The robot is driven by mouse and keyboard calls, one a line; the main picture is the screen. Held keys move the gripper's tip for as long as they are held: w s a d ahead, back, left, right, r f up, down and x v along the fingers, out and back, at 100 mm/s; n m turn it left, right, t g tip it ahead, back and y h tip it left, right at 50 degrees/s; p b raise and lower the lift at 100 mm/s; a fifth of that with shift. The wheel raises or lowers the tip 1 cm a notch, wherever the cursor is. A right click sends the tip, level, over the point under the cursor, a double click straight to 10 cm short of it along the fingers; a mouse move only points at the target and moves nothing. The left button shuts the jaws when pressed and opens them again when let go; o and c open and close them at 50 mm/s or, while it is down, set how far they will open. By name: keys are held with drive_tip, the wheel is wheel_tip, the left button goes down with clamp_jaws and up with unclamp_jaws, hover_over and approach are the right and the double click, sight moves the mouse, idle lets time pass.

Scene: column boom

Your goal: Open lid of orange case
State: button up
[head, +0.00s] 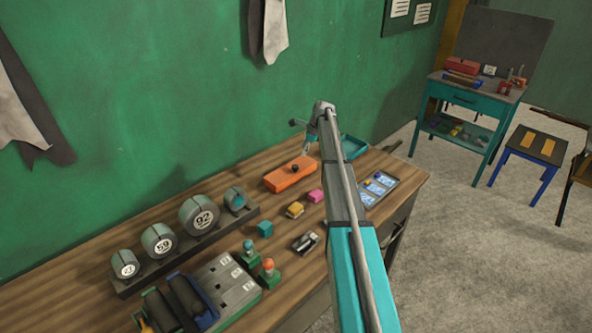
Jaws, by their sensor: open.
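The orange case (287,179) lies on the wooden workbench (195,193) near the green wall, in the middle of the head view. It is a long, low box, and its lid looks shut. A small dark knob (295,168) shows on top of it. My gripper (307,149) is open and empty, pointing down above the far right end of the case. It looks apart from the case, but the exact gap is hard to tell. My arm comes up from the lower right and hides part of the bench.
A teal tray (354,147) stands behind my arm. Pink (315,196), yellow (295,209) and teal (265,229) blocks lie in front of the case. A rack of numbered round weights (199,215) stands left, and a tray with blue cards (378,187) right.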

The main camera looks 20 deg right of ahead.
sight(295, 166)
drive_tip(key=shift+b+x, duration=3.8)
drive_tip(key=shift+x, duration=0.65)
clamp_jaws()
drive_tip(key=shift+a, duration=0.3)
drive_tip(key=shift+d, duration=0.2)
drive_tip(key=shift+r, duration=0.1)
